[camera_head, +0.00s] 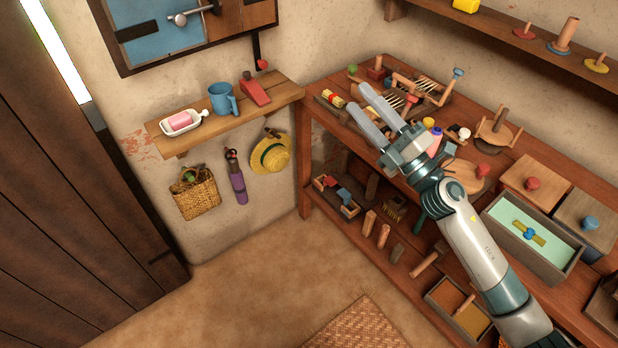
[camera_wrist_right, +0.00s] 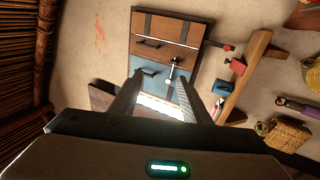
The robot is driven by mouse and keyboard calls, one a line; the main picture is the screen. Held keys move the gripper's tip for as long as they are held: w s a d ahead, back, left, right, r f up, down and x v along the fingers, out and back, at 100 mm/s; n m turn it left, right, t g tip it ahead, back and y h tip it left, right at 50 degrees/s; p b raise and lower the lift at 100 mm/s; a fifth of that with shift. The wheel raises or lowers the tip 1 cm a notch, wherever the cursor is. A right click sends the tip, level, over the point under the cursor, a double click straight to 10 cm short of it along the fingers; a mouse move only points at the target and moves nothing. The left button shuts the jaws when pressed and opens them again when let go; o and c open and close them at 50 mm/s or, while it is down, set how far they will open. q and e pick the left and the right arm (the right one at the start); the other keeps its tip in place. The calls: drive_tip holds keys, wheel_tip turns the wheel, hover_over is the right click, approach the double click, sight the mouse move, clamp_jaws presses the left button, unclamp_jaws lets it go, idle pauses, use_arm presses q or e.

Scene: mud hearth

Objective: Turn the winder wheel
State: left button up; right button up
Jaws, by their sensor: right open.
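My right gripper (camera_head: 359,98) reaches in from the lower right in the head view. It is open and empty, in the air in front of the workbench's back left part. In the right wrist view my right gripper (camera_wrist_right: 160,77) is also open, with nothing between the fingers. A wooden wheel-like piece with an upright peg (camera_head: 497,128) stands on the bench, right of the gripper. A wooden frame with pale strands and a blue knob (camera_head: 430,90) stands farther back. I cannot tell which is the winder wheel.
The workbench (camera_head: 545,145) also holds boxes and an open tray (camera_head: 532,243). A wall shelf (camera_head: 190,128) carries a blue mug (camera_head: 222,98). A wall cabinet (camera_head: 170,40) with a metal handle also shows in the wrist view (camera_wrist_right: 168,50). The floor left of the bench is mostly clear.

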wheel_tip(320, 180, down, 5)
drive_tip(key=w+n+g+h, duration=0.1)
drive_tip(key=w+n+g, duration=0.2)
drive_tip(key=n+g, duration=1)
drive_tip(key=w+d+f+n+g+h, duration=0.1)
drive_tip(key=w+d+f+n+h, duration=0.15)
drive_tip(key=d+h, duration=0.7)
use_arm(q)
drive_tip(key=s+a+f, duration=0.1)
drive_tip(key=s+f, duration=1.3)
drive_tip(key=f, duration=0.4)
drive_tip(key=shift+a, duration=0.3)
use_arm(e)
drive_tip(key=s+d+r+m+g+h, duration=0.1)
drive_tip(key=d+r+h, duration=0.1)
drive_tip(key=d, duration=1)
drive_tip(key=d+r+m+g+h, duration=0.1)
drive_tip(key=d+r+h, duration=0.2)
drive_tip(key=d, duration=1)
drive_tip(key=shift+s+r, duration=0.35)
drive_tip(key=shift+r, duration=0.6)
use_arm(q)
drive_tip(key=shift+s, duration=0.15)
use_arm(e)
drive_tip(key=shift+f, duration=0.15)
